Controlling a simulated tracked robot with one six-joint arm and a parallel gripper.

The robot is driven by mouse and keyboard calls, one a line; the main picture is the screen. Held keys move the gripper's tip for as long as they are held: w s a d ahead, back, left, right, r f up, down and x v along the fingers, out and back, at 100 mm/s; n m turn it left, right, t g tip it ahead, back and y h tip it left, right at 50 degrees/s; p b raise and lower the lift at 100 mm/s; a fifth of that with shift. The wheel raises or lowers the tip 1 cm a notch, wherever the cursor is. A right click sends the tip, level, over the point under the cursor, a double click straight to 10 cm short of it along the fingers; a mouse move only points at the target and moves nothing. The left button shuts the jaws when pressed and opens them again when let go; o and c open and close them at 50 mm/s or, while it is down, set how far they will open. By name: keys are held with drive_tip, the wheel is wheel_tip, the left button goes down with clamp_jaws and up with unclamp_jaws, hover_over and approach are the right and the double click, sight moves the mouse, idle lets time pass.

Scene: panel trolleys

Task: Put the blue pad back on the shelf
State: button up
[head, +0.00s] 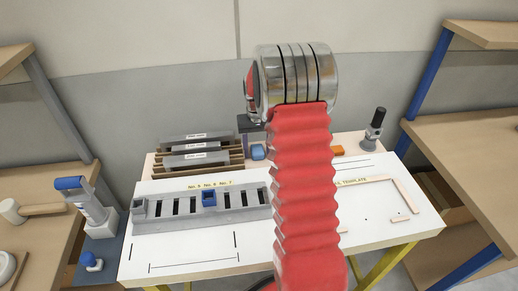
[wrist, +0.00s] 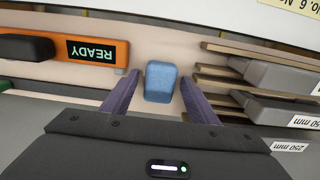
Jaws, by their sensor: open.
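A small blue pad (head: 258,152) sits on the light back strip of the white table, just right of the slotted wooden rack. In the wrist view the pad (wrist: 160,82) lies between the two purple fingers of my gripper (wrist: 159,77), with a gap visible on both sides. My gripper is open and holds nothing. In the head view my red arm hides most of the gripper. A separate blue block (head: 209,199) sits in a slot of the grey slotted rail (head: 165,208).
The wooden rack (wrist: 215,70) with grey plates stands close to the right finger in the wrist view. An orange device reading READY (wrist: 60,48) is to the left. Side benches (head: 470,140) flank the table. The table's front is largely clear.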

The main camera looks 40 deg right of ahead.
sight(257, 150)
wheel_tip(257, 150, up, 12)
idle(0.6)
drive_tip(key=shift+r, duration=0.1)
idle(0.4)
drive_tip(key=s+a+r+n+t, duration=0.1)
drive_tip(key=s+a+r, duration=0.4)
drive_tip(key=a, duration=0.2)
drive_tip(key=s+a+r+n+t, duration=0.1)
drive_tip(key=s+a+r+t, duration=0.1)
drive_tip(key=s+a+r, duration=0.35)
drive_tip(key=s+a+f+n+t, duration=0.1)
drive_tip(key=s+a+n+t, duration=0.1)
drive_tip(key=s+a, duration=1.2)
drive_tip(key=shift+s+n+t, duration=0.3)
drive_tip(key=shift+s+n, duration=0.3)
